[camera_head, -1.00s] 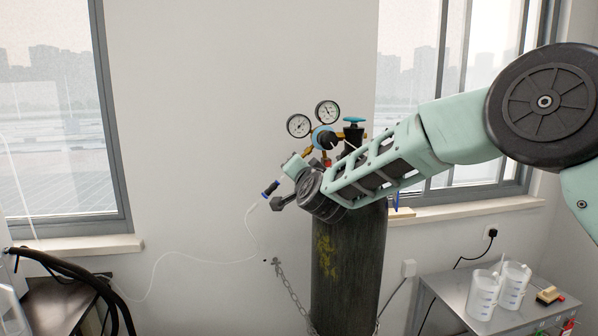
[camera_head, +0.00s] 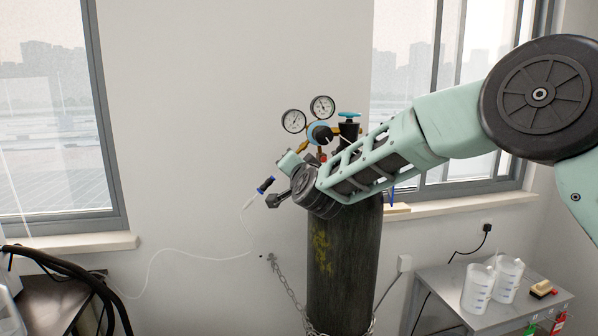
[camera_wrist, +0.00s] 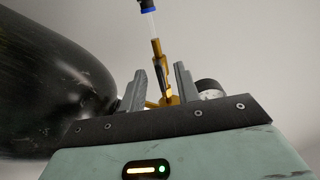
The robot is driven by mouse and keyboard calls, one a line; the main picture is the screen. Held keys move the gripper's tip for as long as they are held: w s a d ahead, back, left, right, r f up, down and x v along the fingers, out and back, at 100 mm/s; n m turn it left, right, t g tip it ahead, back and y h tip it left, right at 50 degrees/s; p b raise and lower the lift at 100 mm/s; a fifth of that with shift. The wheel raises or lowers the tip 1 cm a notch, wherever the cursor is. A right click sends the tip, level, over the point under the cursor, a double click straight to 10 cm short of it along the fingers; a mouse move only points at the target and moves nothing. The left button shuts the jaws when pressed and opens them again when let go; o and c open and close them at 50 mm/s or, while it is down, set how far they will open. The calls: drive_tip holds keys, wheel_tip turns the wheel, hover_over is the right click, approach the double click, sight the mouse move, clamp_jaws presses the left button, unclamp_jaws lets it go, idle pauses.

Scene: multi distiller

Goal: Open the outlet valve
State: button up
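The outlet valve seems to be the brass fitting (camera_wrist: 158,60) with a dark lever-like part, in the middle of the wrist view. A clear tube with a blue and black connector (camera_wrist: 152,4) rises from it. My gripper (camera_wrist: 160,78) is open, with one grey finger on each side of the fitting and a visible gap to each. I cannot tell how deep the fitting sits between the fingers. In the head view the regulator (camera_head: 320,133), with two round gauges, stands on the dark gas cylinder (camera_head: 340,265). My wrist hides its lower part, the outlet and my fingertips.
The blue-topped cylinder valve (camera_head: 348,116) stands right of the gauges, close to my arm. A chain (camera_head: 288,288) holds the cylinder near the wall. A thin white tube (camera_head: 190,250) runs left. A metal table (camera_head: 430,283) with plastic jugs (camera_head: 478,290) is at right.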

drive_tip(key=b+v, duration=0.5)
drive_tip(key=v, duration=1.2)
drive_tip(key=shift+s+r, duration=0.1)
drive_tip(key=s+f+n+g+y, duration=0.2)
drive_tip(key=s+f+n+g, duration=0.7)
drive_tip(key=s+f, duration=0.5)
drive_tip(key=s+d+f+n+g+h, duration=0.2)
drive_tip(key=s+d+f+g+h, duration=0.1)
drive_tip(key=s+d, duration=0.4)
drive_tip(key=s+d+f+n+g+h, duration=0.2)
drive_tip(key=s+d, duration=0.5)
drive_tip(key=s, duration=0.5)
drive_tip(key=f+g+h, duration=0.1)
drive_tip(key=f+g, duration=0.1)
drive_tip(key=g, duration=0.1)
drive_tip(key=shift+s+d, duration=0.2)
drive_tip(key=shift+d, duration=0.15)
drive_tip(key=shift+a, duration=0.1)
